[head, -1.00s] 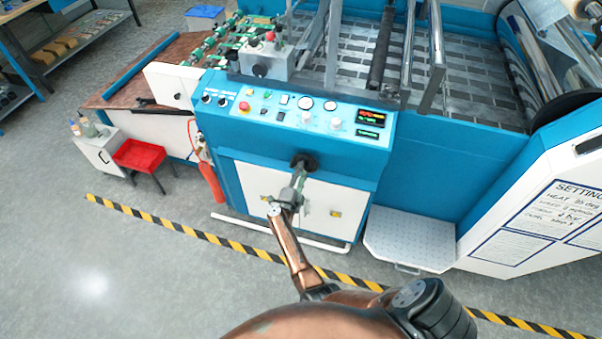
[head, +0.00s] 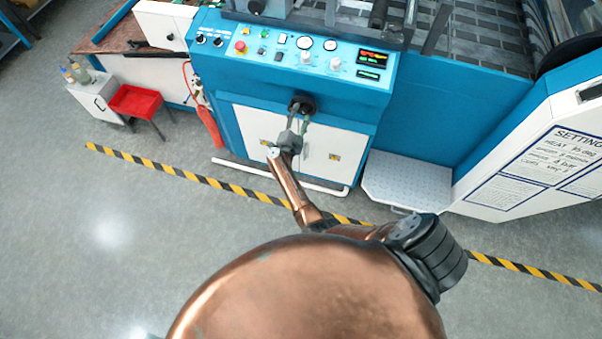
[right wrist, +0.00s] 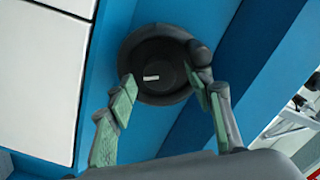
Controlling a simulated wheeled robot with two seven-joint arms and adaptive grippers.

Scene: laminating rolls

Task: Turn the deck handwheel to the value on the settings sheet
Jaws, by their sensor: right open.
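The handwheel (head: 302,103) is a black round knob on the blue front of the machine, below the control panel. In the right wrist view the handwheel (right wrist: 155,72) is a dark disc with a short pale mark, close ahead. My right gripper (head: 298,116) is in front of it; in the right wrist view its open fingers (right wrist: 161,82) stand at either side of the knob's lower part. I cannot tell whether they touch it. The settings sheet (head: 560,165) is on the white panel at the right; its handwriting is too small to read surely. My left gripper is not in view.
The control panel (head: 290,48) carries buttons, gauges and lit displays (head: 372,65). A metal step plate (head: 408,180) is right of the white cabinet doors. A red stool (head: 135,102) and a fire extinguisher (head: 209,127) are at the left. Striped tape (head: 190,176) crosses the open floor.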

